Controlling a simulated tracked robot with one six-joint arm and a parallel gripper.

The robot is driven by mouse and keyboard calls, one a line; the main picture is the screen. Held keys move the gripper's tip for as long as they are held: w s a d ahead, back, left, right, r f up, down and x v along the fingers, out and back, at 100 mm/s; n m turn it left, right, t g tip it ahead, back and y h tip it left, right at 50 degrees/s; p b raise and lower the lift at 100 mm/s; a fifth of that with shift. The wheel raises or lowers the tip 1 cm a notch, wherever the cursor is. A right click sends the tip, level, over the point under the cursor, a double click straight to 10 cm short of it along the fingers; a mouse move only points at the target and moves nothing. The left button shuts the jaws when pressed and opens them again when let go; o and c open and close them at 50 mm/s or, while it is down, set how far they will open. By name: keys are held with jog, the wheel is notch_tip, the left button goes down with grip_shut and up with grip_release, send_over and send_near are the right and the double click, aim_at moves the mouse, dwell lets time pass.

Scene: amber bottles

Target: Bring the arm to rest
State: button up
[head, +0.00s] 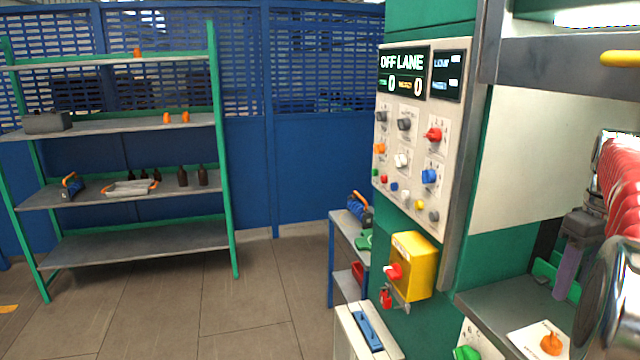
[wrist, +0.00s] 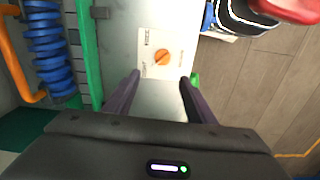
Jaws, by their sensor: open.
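My gripper (wrist: 160,77) is open, with its two dark purple fingers apart and nothing between them in the wrist view. An orange knob (wrist: 162,57) on a white plate lies just beyond the fingertips in that view. In the head view my gripper (head: 565,285) hangs at the right, pointing down over the grey ledge of the green machine. The orange knob (head: 551,343) shows below it there. One finger hides most of the other in the head view.
A control panel (head: 408,140) reading "OFF LANE" and a yellow switch box (head: 412,265) are left of the arm. Dark bottles (head: 183,177) stand on a green-framed rack (head: 130,245) at the left. A blue coil (wrist: 45,45) is beside the ledge. The middle floor is clear.

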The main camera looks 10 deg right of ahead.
jog(key=a+f+m+t+h, duration=0.1)
jog(key=a+f+m, duration=0.25)
jog(key=a, duration=0.45)
jog(key=a+f+m+t, duration=0.15)
jog(key=a+f, duration=0.25)
jog(key=a, duration=0.4)
jog(key=s+a+n+t, duration=0.1)
jog(key=s+a, duration=0.3)
jog(key=a, duration=0.9)
jog(key=s+a+f+n+t+y, duration=0.1)
jog(key=s+a+n+t, duration=0.1)
jog(key=a, duration=1.1)
jog(key=shift+s+f+n, duration=0.3)
jog(key=shift+s+n, duration=0.5)
jog(key=shift+s, duration=0.25)
